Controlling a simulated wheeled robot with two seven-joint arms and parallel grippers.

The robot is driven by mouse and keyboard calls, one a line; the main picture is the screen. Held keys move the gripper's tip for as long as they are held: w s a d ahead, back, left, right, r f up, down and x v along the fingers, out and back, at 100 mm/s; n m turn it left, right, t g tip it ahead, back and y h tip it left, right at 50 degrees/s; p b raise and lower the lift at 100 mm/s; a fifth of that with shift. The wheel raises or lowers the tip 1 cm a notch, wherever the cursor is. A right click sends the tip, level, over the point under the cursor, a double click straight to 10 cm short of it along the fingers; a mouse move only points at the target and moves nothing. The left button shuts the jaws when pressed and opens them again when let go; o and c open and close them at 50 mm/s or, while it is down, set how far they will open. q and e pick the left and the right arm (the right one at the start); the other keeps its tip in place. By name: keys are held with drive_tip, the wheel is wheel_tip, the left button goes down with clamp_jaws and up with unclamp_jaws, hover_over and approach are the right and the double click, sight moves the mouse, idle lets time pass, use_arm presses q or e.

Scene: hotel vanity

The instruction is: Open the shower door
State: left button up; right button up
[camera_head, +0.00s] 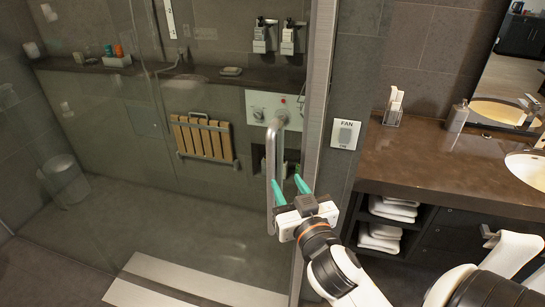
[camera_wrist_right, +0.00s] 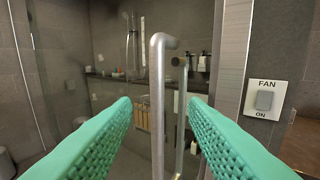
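The glass shower door (camera_head: 110,190) fills the left and middle of the head view and looks shut. Its vertical metal handle (camera_head: 270,170) stands near the door's right edge, and it also shows in the right wrist view (camera_wrist_right: 157,100). My right gripper (camera_head: 288,190) is open, with teal fingers. In the right wrist view its fingers (camera_wrist_right: 160,115) lie to the left and right of the handle, with gaps on both sides. I cannot tell how far in front of the handle the fingertips are. My left gripper is not in view.
A metal door frame (camera_head: 318,110) stands right of the handle, beside a wall with a fan switch (camera_head: 345,134). A dark vanity counter (camera_head: 440,165) with a sink and folded towels (camera_head: 385,235) is on the right. A wooden fold-down seat (camera_head: 203,138) hangs behind the glass.

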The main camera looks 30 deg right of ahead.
sight(272, 159)
drive_tip(key=b+x, duration=0.4)
drive_tip(key=shift+w+a+f+b, duration=0.15)
drive_tip(key=shift+w+f+b, duration=0.2)
drive_tip(key=shift+w, duration=0.1)
drive_tip(key=x, duration=0.1)
drive_tip(key=p+x, duration=0.1)
drive_tip(key=x, duration=0.1)
drive_tip(key=p+x, duration=0.1)
drive_tip(key=x, duration=0.1)
drive_tip(key=shift+r, duration=0.35)
drive_tip(key=shift+w+d+f, duration=0.1)
drive_tip(key=shift+w+d, duration=0.1)
drive_tip(key=shift+w, duration=0.4)
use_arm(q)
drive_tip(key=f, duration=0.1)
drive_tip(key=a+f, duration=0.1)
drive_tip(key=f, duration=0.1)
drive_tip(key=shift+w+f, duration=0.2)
use_arm(e)
clamp_jaws()
